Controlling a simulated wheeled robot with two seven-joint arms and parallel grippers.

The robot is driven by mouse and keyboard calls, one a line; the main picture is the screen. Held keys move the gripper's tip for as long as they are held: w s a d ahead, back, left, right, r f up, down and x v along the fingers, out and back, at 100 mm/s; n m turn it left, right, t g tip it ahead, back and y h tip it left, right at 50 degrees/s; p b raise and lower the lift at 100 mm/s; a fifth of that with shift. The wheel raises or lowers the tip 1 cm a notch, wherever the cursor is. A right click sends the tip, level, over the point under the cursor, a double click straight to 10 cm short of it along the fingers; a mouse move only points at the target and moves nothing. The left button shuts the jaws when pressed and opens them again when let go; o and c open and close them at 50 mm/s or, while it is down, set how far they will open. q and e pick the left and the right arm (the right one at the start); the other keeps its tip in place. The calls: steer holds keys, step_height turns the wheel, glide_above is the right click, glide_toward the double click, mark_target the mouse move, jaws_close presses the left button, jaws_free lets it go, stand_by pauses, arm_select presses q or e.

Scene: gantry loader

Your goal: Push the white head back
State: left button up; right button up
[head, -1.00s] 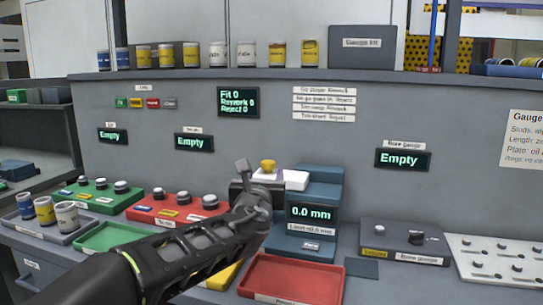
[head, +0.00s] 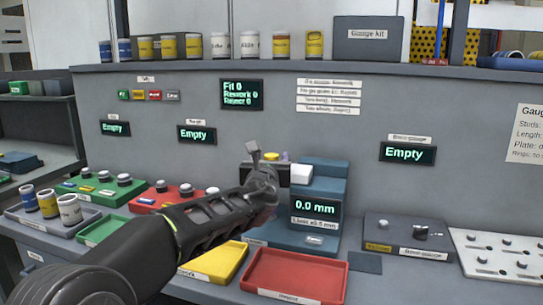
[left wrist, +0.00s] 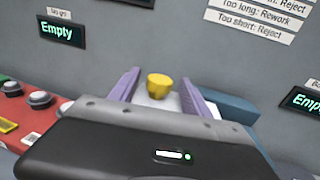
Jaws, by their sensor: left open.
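The white head (head: 301,173) sits on the blue length gauge (head: 318,188), whose display reads 0.0 mm. A yellow knob-like piece (head: 271,156) shows just beyond my left gripper (head: 268,158). In the left wrist view the yellow piece (left wrist: 159,86) appears between the two purple fingers, with a pale surface under it. My left gripper is open, and its body hides most of the gauge's left part. I cannot tell whether a finger touches the white head. My right gripper is not in view.
A red tray (head: 296,275) and a yellow tray (head: 215,263) lie in front of the gauge. The red block with knobs (head: 165,197) is to the left, and the grey bore gauge box (head: 405,237) is to the right. The grey panel rises behind.

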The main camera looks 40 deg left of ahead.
arm_select(q)
steer(key=shift+x, duration=0.85)
steer(key=shift+c, duration=0.6)
jaws_close()
